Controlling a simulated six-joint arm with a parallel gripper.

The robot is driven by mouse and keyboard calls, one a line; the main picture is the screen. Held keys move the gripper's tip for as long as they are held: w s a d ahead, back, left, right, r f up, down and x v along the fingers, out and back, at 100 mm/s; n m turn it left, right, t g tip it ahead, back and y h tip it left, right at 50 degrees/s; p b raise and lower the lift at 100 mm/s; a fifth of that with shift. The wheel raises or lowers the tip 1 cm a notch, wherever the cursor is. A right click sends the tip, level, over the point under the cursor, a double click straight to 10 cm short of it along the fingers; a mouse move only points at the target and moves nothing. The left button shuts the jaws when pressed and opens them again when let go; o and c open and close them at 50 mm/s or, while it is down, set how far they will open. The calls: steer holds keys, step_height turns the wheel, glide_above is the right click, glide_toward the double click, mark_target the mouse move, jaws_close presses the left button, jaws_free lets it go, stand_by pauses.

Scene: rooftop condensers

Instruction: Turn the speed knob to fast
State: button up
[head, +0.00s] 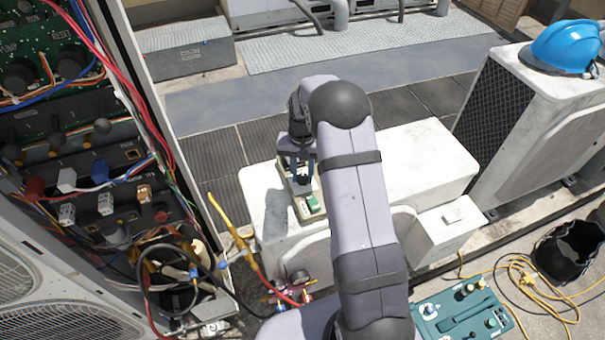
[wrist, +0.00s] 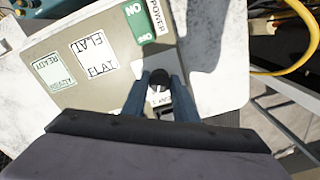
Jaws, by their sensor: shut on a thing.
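A beige control panel (head: 303,211) lies on top of the white unit, under my arm's end. In the wrist view the same panel (wrist: 98,92) fills the upper left. My gripper (head: 302,181) points down at the panel. In the wrist view my gripper (wrist: 159,84) has its two blue-grey fingers closed on the sides of a small black knob (wrist: 158,78). The white plate around the knob is mostly covered by the fingers, and its lettering is too small to read surely. I cannot tell which setting the knob points to.
A green power switch (wrist: 141,25) sits on the panel beside the knob; it also shows in the head view (head: 313,204). An open cabinet with loose wires (head: 90,150) stands at left. A blue hard hat (head: 563,47) rests on a unit at right. A teal case (head: 462,318) lies below.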

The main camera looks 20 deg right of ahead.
mark_target(303, 177)
steer(key=o, duration=1.1)
steer(key=shift+c, duration=0.2)
steer(key=shift+r+b, duration=1.05)
steer(key=shift+r, duration=2.7)
